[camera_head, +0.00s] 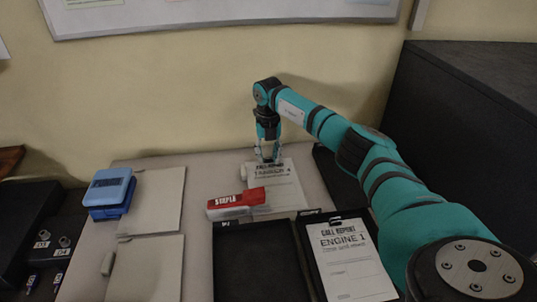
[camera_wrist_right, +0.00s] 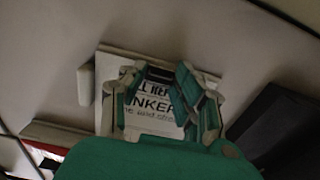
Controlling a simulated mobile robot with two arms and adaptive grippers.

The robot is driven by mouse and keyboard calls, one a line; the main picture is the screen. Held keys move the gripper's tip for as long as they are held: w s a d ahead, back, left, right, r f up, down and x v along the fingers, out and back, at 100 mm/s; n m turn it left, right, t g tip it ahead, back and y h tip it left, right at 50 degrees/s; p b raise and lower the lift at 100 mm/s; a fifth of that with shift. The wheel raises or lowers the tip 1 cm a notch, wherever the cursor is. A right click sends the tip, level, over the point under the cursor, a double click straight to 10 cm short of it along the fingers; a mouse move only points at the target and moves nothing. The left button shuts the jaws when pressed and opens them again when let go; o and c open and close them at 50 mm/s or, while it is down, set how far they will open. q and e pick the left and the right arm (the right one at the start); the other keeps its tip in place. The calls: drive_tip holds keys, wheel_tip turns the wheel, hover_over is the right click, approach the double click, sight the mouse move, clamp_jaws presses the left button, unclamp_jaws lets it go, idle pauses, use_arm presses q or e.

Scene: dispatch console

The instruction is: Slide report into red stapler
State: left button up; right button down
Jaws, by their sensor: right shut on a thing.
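The report (camera_head: 284,192) is a white sheet with a printed heading, lying at the back of the desk behind the red stapler. It also shows in the right wrist view (camera_wrist_right: 155,104), with "NKER" readable. The red stapler (camera_head: 237,202) lies in front of the report's near left part, labelled in white; the sheet's near edge is close to it. My right gripper (camera_head: 268,154) is at the far edge of the report and shut on it; its fingers (camera_wrist_right: 167,76) partly cover the print. My left gripper is not in view.
A small pale block (camera_head: 247,170) sits left of the report. A black tray (camera_head: 219,270) and a tray holding an "Engine 1" report (camera_head: 350,262) are in front. A blue box (camera_head: 110,190) and grey folders (camera_head: 150,200) lie left. The wall is close behind.

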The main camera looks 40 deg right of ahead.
drive_tip(key=shift+a, duration=0.1)
drive_tip(key=shift+c, duration=1.6)
unclamp_jaws()
drive_tip(key=shift+w, duration=0.1)
drive_tip(key=shift+r+p, duration=2.85)
drive_tip(key=shift+r, duration=0.65)
